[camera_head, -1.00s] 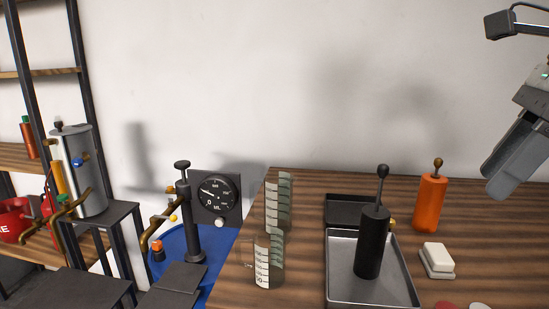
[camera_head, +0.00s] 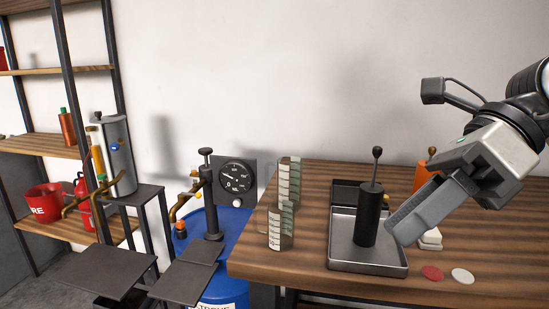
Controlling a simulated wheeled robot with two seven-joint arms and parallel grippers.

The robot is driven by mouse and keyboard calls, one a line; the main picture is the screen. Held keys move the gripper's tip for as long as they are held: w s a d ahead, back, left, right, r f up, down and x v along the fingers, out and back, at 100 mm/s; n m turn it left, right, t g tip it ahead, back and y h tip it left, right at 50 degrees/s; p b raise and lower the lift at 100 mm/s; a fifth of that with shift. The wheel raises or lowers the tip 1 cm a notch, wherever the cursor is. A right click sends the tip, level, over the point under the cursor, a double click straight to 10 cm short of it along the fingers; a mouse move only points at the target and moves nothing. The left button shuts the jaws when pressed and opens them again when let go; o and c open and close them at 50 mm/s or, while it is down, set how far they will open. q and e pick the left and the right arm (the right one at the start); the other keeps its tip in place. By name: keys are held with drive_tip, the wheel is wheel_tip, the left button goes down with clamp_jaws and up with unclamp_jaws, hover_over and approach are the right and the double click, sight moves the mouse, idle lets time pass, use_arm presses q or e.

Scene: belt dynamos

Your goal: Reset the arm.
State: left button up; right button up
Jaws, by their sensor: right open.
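My right gripper (camera_head: 425,208) comes in from the right, above the wooden table and just right of the metal tray. It is open, and I see nothing held in it. A black cylinder with a ball-topped rod (camera_head: 368,218) stands upright in the metal tray (camera_head: 350,262), left of the gripper. The orange cylinder (camera_head: 423,172) behind the gripper is mostly hidden by it. A white block (camera_head: 431,238) is partly hidden below the gripper. My left gripper is not in view.
The wooden table (camera_head: 320,279) also holds two scaled clear cylinders (camera_head: 280,226), a red disc (camera_head: 432,272) and a white disc (camera_head: 462,276). Left of it stand a blue drum (camera_head: 233,226) with a pump and a round gauge (camera_head: 238,177), dark stands, and a shelf with a red bucket (camera_head: 44,203).

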drive_tip(key=a+f+m+g+y, duration=0.1)
drive_tip(key=a+m+g+y, duration=0.3)
drive_tip(key=a+y, duration=0.6)
drive_tip(key=w+d+f+m+t+h, duration=0.25)
drive_tip(key=f+m+t, duration=0.45)
drive_tip(key=m, duration=0.4)
drive_tip(key=w+d+f+m+t+h, duration=0.2)
drive_tip(key=w+f+m+t+h, duration=0.15)
drive_tip(key=f+m+t, duration=0.45)
drive_tip(key=w+d+f+m+t+h, duration=0.2)
drive_tip(key=f+m+t+h, duration=0.15)
drive_tip(key=m+t, duration=0.8)
drive_tip(key=s+d+f+m+g+h, duration=0.1)
drive_tip(key=s+f+m+g+h, duration=0.2)
drive_tip(key=f, duration=0.8)
drive_tip(key=s+d+f+m+g+h, duration=0.2)
drive_tip(key=s+f+m+g+h, duration=0.1)
drive_tip(key=s+f+m+g, duration=0.4)
drive_tip(key=s+f+m, duration=0.1)
drive_tip(key=s+f, duration=0.2)
drive_tip(key=f, duration=0.2)
drive_tip(key=shift+s+m+h, duration=0.15)
drive_tip(key=shift+m+h, duration=0.2)
drive_tip(key=shift+f, duration=0.1)
